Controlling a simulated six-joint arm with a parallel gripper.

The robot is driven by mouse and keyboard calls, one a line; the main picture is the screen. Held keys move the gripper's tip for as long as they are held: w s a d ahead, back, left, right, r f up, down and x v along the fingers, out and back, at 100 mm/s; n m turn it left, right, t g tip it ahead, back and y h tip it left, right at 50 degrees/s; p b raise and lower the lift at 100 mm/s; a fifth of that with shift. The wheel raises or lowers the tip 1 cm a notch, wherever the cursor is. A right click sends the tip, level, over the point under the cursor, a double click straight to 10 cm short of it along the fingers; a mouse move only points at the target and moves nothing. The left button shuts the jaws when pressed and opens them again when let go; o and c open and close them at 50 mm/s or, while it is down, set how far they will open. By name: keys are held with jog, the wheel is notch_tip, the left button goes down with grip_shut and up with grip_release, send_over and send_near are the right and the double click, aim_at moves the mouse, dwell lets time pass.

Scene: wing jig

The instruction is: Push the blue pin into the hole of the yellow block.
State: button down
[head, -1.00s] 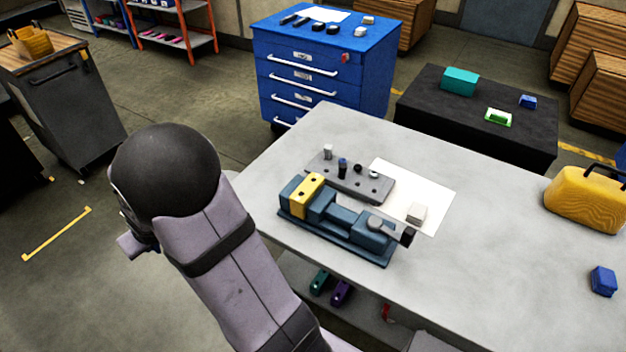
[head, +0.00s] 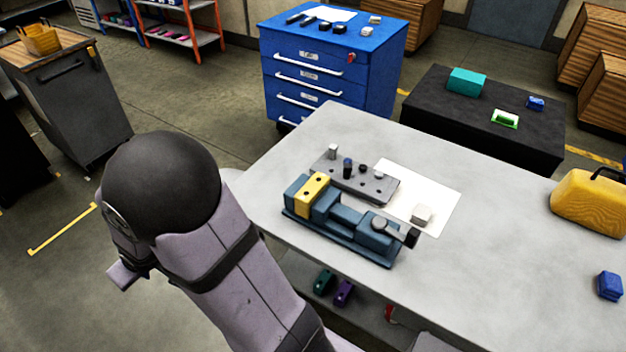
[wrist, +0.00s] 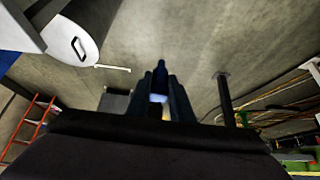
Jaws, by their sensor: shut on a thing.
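The yellow block (head: 312,193), with dark holes in its top, sits in the jaws of a blue-grey vise (head: 345,236) on the table. In the wrist view my gripper (wrist: 162,82) is shut on a slim dark blue piece, which looks like the blue pin (wrist: 162,70). Its tip stands out beyond the fingers, over a background of floor. My gripper is apart from the yellow block, which does not show in the wrist view. In the head view my gripper is out of sight; only my arm shows at the lower left.
A grey rack (head: 377,187) behind the vise holds a light pin and a dark pin with a bluish top (head: 347,167). White paper (head: 440,193) with a small pale block lies beside it. A yellow case (head: 588,208) stands at the right. The table's right middle is clear.

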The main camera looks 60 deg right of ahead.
jog(key=s+d+f+m+p, duration=0.15)
jog(key=s+d+p, duration=0.35)
jog(key=s+d, duration=0.65)
jog(key=w+d+r+m+g+h+p, duration=0.1)
jog(key=w+d+r+m+h+p, duration=0.15)
jog(key=d, duration=0.75)
jog(key=w+d+r+m+g+h+p, duration=0.15)
jog(key=d+m, duration=0.25)
jog(key=d, duration=0.7)
jog(key=w+d+r+m+g+h+p, duration=0.1)
jog(key=d+r+m+p, duration=0.15)
jog(key=d, duration=0.75)
jog(key=s+d+r+m+g+h, duration=0.2)
jog(key=s+d+r+m+g, duration=0.1)
jog(key=d+r+m, duration=0.3)
jog(key=s+a+r+m+g+y, duration=0.2)
jog(key=s+a+m+g, duration=0.1)
jog(key=s+m, duration=0.5)
jog(key=shift+s+m+g, duration=0.15)
jog(key=shift+m+g, duration=0.7)
jog(key=shift+m, duration=0.4)
